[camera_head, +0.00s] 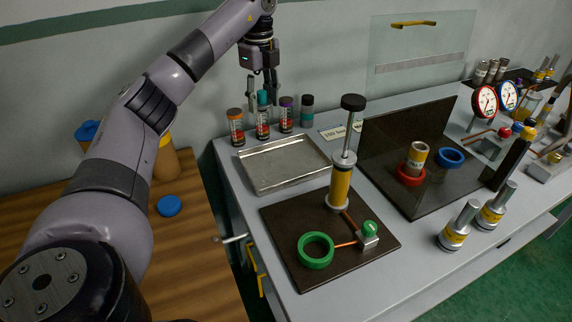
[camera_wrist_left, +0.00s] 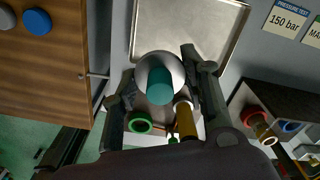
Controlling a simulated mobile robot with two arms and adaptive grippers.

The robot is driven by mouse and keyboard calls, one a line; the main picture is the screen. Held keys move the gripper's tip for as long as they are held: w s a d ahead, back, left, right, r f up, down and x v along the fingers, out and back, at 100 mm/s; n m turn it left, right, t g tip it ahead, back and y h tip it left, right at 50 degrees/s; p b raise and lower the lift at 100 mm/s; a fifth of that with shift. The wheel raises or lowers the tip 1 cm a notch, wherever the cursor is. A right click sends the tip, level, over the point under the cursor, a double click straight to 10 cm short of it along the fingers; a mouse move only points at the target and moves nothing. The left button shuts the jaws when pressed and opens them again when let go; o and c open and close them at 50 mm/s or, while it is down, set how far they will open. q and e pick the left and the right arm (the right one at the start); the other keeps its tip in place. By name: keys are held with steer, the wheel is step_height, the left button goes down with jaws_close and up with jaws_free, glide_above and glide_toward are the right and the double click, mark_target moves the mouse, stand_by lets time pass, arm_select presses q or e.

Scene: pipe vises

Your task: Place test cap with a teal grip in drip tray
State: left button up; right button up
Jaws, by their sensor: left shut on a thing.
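The test cap shows in the left wrist view as a round silver body with a teal grip (camera_wrist_left: 160,86). My left gripper (camera_wrist_left: 155,108) is shut on it, with a dark finger on each side. In the head view the left gripper (camera_head: 262,92) hangs behind the drip tray, in line with the row of jars. A teal piece (camera_head: 262,97) shows between its fingertips; the cap's silver body is hard to make out there. The drip tray (camera_head: 258,181) is a shallow, empty metal tray on the grey bench. It also shows in the left wrist view (camera_wrist_left: 190,30). My right gripper is not seen.
Several banded jars (camera_head: 236,128) stand behind the tray. A dark plate (camera_head: 283,222) in front holds a green ring (camera_head: 316,250) and a tall yellow cylinder (camera_head: 341,186) with a black knob. An upright dark panel (camera_head: 408,140) stands to the right.

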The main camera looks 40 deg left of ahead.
mark_target(262, 111)
arm_select(q)
step_height(262, 111, down, 5)
steer(key=shift+s+f+b, duration=0.1)
steer(key=shift+f+b, duration=0.1)
steer(key=shift+b, duration=0.95)
step_height(262, 111, down, 10)
steer(key=shift+a+r+p, duration=0.1)
steer(key=shift+p, duration=0.25)
steer(key=shift+f, duration=2.3)
steer(key=shift+f, duration=0.1)
steer(key=o, duration=1.2)
steer(key=shift+r+b, duration=0.35)
steer(key=shift+r, duration=5.8)
